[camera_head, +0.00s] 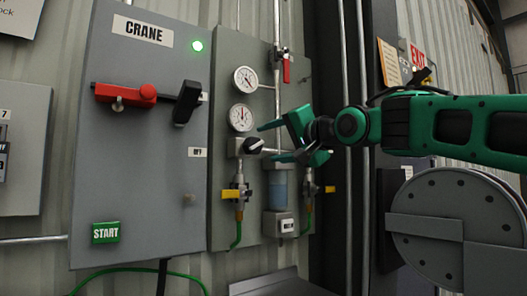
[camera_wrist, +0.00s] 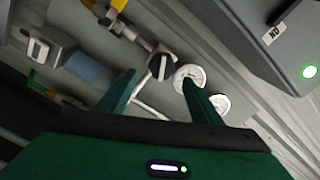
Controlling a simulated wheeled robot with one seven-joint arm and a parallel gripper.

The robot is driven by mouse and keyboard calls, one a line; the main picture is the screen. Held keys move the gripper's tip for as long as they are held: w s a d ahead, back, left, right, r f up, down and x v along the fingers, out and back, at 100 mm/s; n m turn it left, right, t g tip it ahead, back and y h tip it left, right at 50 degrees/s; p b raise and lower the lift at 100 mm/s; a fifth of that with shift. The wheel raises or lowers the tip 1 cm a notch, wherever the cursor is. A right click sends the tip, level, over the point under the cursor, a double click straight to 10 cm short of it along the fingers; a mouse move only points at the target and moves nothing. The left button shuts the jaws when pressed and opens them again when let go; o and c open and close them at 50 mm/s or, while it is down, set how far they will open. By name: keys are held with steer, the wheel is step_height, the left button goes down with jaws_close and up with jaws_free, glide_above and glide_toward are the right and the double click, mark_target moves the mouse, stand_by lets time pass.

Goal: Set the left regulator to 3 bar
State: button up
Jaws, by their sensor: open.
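The left regulator (camera_head: 253,145) is a black knob with a pale mark on the grey air panel, below two round white gauges. In the wrist view the knob (camera_wrist: 162,64) lies beyond the gap between the spread fingers (camera_wrist: 159,77), beside a gauge (camera_wrist: 190,77). Any right regulator is hidden behind my gripper in the head view.
A grey CRANE cabinet (camera_head: 100,190) with a red handle (camera_head: 125,94) and green START button (camera_head: 105,233) stands left. A red-handled valve (camera_head: 286,70), yellow valves (camera_head: 232,194) and a blue-tinted bowl (camera_head: 278,190) crowd the panel. A large grey disc (camera_head: 430,200) is at right.

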steer(key=v, duration=0.3)
steer(key=shift+s+d, duration=0.1)
steer(key=shift+d, duration=0.05)
stand_by(0.4)
steer(key=d+f+m+g+h, duration=0.15)
steer(key=d+f+h, duration=0.45)
steer(key=d+f, duration=1)
steer(key=s+d+f+g+h, duration=0.2)
steer(key=s+d+f, duration=0.2)
steer(key=d+f, duration=0.3)
steer(key=s+d+f+g+h, duration=0.2)
steer(key=s+d+f+g, duration=0.15)
steer(key=f, duration=0.65)
steer(key=s+d+f+g, duration=0.4)
steer(key=s+f, duration=0.6)
steer(key=s, duration=0.4)
steer(key=s+d+f+g, duration=0.4)
steer(key=s+f, duration=0.7)
steer(key=s, duration=0.4)
steer(key=shift+d+f, duration=0.25)
steer(key=shift+d, duration=0.1)
